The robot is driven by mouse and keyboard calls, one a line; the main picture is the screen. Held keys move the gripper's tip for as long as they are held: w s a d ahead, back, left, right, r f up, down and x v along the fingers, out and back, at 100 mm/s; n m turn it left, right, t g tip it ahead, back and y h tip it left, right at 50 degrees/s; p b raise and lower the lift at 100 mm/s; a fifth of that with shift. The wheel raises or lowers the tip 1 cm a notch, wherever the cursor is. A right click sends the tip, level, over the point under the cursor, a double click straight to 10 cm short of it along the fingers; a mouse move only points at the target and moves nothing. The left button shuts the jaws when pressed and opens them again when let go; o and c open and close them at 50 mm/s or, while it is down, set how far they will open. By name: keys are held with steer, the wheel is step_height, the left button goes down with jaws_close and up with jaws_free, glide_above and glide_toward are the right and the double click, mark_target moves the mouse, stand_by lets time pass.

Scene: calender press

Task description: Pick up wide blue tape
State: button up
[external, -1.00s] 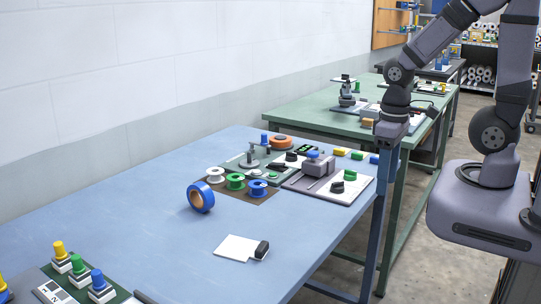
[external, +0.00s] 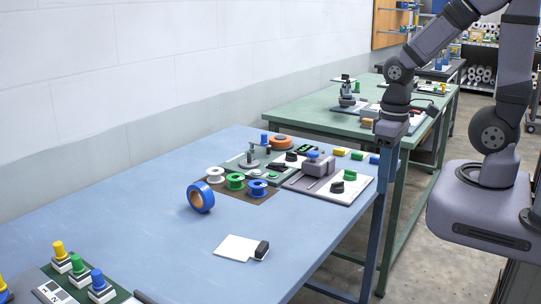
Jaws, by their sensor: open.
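The wide blue tape (external: 207,195) is a blue roll with a tan inner core. It stands on its edge on the blue table, left of the spools, with its open side facing the camera. My gripper (external: 388,143) hangs pointing down near the table's far right corner, well to the right of the tape and apart from it. Its fingers are small and hard to make out; it is open and I see nothing held in it.
White, green and blue spools (external: 236,182) stand on a brown mat just right of the tape. A grey press device (external: 318,164) and coloured blocks lie farther right. A white card with a black clip (external: 240,247) lies in front. The table's middle left is clear.

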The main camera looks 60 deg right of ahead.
step_height(320, 180, up, 5)
steer(key=w+d+f+n+t+h+b, duration=0.2)
steer(key=w+d+f+n+h+b, duration=0.25)
steer(key=w+d+n+b, duration=0.45)
steer(key=w+a+n+t+h+b, duration=0.1)
steer(key=w+a+n+t+h, duration=0.2)
steer(key=w, duration=0.6)
step_height(320, 180, up, 3)
steer(key=n+t+y+b, duration=0.7)
steer(key=n+t+b, duration=0.55)
steer(key=n, duration=1.15)
glide_above(208, 194)
steer(key=shift+m+t+h, duration=0.25)
steer(key=shift+m+h, duration=0.05)
steer(key=shift+h, duration=0.05)
step_height(208, 194, down, 10)
steer(key=shift+a+r+p, duration=0.1)
steer(key=shift+r+p, duration=0.15)
steer(key=shift+p, duration=0.3)
steer(key=shift+f, duration=0.65)
steer(key=shift+w+d+f+p, duration=0.15)
steer(key=shift+w+p, duration=0.2)
steer(key=shift+w, duration=0.85)
steer(key=shift+w+d+r+p, duration=0.15)
steer(key=shift+w+p, duration=0.2)
steer(key=shift+w, duration=0.9)
steer(key=shift+w+d+f+p, duration=0.15)
steer(key=shift+w+p, duration=0.2)
steer(key=shift+w, duration=0.85)
